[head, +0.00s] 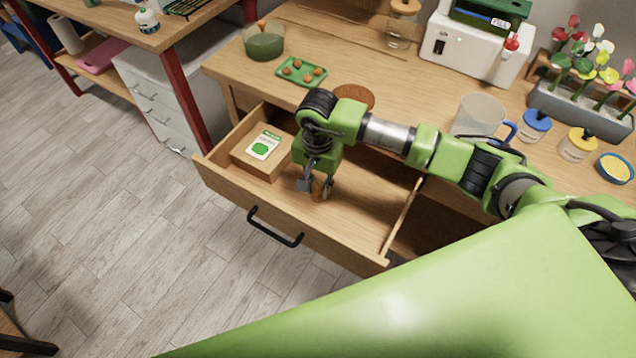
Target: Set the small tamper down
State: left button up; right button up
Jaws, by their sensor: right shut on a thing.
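My right gripper (314,186) points down inside the open wooden drawer (318,233). It is shut on a small orange-brown wooden thing (320,190), which I take to be the small tamper. My fingers hide much of it. It is low in the drawer, near the bare drawer floor; I cannot tell whether it touches. My left gripper is not in view.
A wooden box (249,161) with a green-and-white packet (265,146) fills the drawer's left part. The drawer floor right of my gripper is bare. On the worktop are a green tray (301,73), a clear jug (478,117) and a planter (580,112).

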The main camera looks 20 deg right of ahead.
aim_at(318, 183)
jog(key=shift+f, duration=0.15)
jog(key=shift+f+b, duration=0.2)
jog(key=shift+b, duration=0.15)
jog(key=o, duration=1)
jog(key=shift+r, duration=0.1)
jog(key=shift+r+p, duration=0.25)
jog(key=shift+p, duration=0.2)
notch_tip(318, 183, up, 10)
jog(key=shift+r+b, duration=0.25)
jog(key=shift+b, duration=0.95)
jog(key=shift+r, duration=0.65)
